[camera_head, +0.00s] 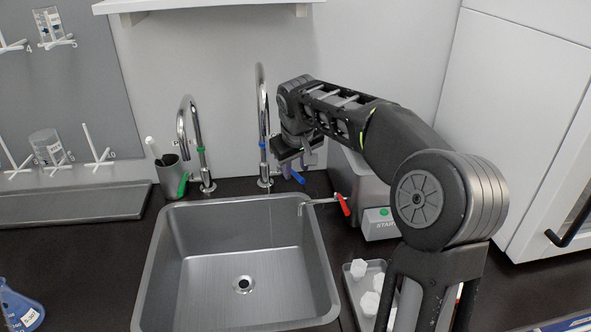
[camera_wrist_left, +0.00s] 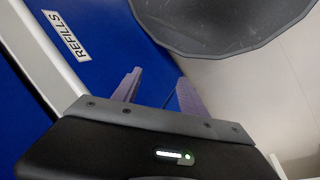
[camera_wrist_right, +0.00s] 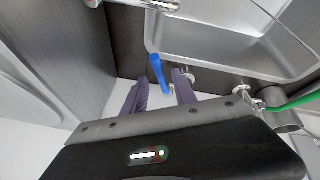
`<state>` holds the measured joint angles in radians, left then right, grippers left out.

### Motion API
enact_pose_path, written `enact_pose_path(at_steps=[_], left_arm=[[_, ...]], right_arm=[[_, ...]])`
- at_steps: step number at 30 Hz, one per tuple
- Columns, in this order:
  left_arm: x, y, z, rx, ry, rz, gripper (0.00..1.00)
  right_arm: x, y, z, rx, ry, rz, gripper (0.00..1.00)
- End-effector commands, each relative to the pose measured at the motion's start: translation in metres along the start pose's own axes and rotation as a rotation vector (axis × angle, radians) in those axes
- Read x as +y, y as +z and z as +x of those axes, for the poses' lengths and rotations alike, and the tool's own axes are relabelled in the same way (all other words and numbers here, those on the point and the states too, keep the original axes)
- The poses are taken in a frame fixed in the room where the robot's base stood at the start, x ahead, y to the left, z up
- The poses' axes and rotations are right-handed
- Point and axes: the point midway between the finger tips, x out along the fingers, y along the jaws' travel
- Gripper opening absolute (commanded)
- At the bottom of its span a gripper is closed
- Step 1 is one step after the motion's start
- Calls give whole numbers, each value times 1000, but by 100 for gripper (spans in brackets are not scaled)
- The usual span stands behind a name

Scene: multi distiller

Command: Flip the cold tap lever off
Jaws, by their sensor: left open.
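The tap with the blue ring (camera_head: 262,145) stands behind the sink. Its blue lever (camera_head: 298,177) sticks out to the right at the base, and the lever also shows in the right wrist view (camera_wrist_right: 157,72). My right gripper (camera_head: 296,165) is just above and beside this lever. In the right wrist view its fingers (camera_wrist_right: 158,88) are apart, with the lever in the gap near the fingertips; I see no grip on it. A faint thin line hangs over the sink, perhaps water. My left gripper (camera_wrist_left: 157,88) is open and empty, seen only in its wrist view.
The steel sink (camera_head: 158,270) lies in front. A tap with a green lever (camera_head: 183,184) stands left. A red lever (camera_head: 343,204) is at the sink's right edge, beside a grey START machine (camera_head: 372,225). A blue surface marked REFILLS (camera_wrist_left: 80,60) is near my left gripper.

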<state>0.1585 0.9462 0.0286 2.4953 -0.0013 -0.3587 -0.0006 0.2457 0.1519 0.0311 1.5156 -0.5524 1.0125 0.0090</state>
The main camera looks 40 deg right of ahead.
Motion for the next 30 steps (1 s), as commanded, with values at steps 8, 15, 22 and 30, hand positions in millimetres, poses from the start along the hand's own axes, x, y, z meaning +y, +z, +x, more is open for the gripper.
enact_pose_path(at_steps=[8, 15, 22, 30], left_arm=[[0, 0, -1, 0, 0, 0, 50], [0, 0, -1, 0, 0, 0, 50], [0, 0, -1, 0, 0, 0, 50], [9, 1, -25, -3, -3, -2, 50]], right_arm=[[0, -1, -47, 3, 0, 0, 33], [0, 0, -62, 1, 0, 0, 33], [0, 0, -62, 0, 0, 0, 30], [8, -6, -66, -47, -31, 184, 8]])
